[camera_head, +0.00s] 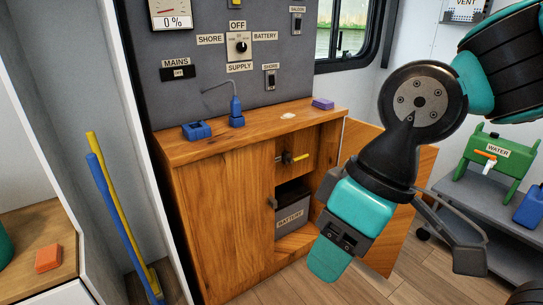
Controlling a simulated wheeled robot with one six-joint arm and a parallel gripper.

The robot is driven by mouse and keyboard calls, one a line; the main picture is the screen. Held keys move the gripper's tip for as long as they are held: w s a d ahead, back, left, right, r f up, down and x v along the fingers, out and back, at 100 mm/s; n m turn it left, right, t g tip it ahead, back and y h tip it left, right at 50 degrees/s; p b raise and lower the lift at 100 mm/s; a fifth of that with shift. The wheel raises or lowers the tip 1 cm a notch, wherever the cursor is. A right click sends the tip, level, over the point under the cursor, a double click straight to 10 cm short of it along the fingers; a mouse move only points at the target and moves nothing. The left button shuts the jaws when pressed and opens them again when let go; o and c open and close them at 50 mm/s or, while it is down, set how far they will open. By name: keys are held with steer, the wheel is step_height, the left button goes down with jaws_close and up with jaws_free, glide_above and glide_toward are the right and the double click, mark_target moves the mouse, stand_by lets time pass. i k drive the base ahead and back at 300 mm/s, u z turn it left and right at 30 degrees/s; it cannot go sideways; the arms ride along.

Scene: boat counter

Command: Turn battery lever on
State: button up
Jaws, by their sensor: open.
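A small lever with a yellow end (295,157) sits on a dark mount inside the open wooden cabinet (215,205), above a grey box labelled BATTERY (292,222). The lever points roughly sideways to the right; its exact setting is too small to tell. My gripper (398,262) is open and empty, with its fingers wide apart. It hangs in front and to the right of the cabinet opening, lower in the picture than the lever and apart from it. It hides part of the opening's right side and the open door.
The cabinet's open door (400,236) stands behind my gripper. Above the counter is a panel with a supply selector knob (239,45). Blue items (197,130) and a purple block (323,104) sit on the counter. A green water container (500,155) stands at right.

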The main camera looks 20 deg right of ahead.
mark_target(291, 161)
steer(key=u, duration=0.2)
steer(key=i, duration=0.9)
steer(key=z, duration=0.25)
